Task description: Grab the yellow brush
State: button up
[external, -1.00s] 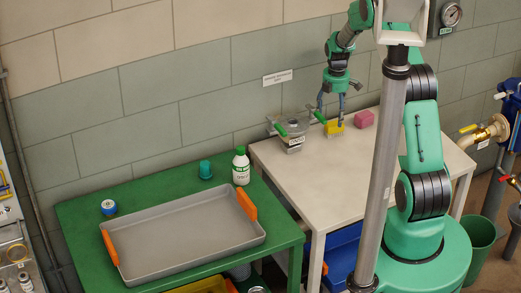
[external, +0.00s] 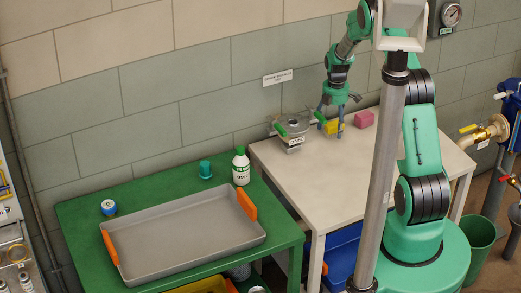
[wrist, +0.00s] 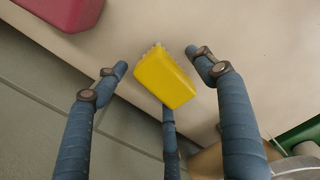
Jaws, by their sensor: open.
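The yellow brush (external: 334,127) lies on the white table near the wall. In the wrist view the yellow brush (wrist: 164,78) is a yellow block with pale bristles along its upper left edge. My gripper (external: 333,125) is down around it in the external view. In the wrist view my gripper's blue fingers (wrist: 160,72) are spread, one on the left, one on the right and one below. Gaps show between the brush and the left and right fingers. The lower finger partly passes behind the brush, and I cannot tell whether it touches.
A pink block (external: 363,119) sits right of the brush; it also shows in the wrist view (wrist: 62,12). A metal fixture with green handles (external: 292,134) stands close on the left. The front of the white table (external: 318,180) is clear. A green table (external: 85,215) holds a grey tray (external: 185,240).

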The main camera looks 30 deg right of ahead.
aim_at(334, 122)
dwell(0.4)
jog(key=c, duration=1.3)
jog(key=shift+r, duration=0.1)
jog(key=shift+r+p, duration=0.9)
jog(key=shift+r, duration=4.05)
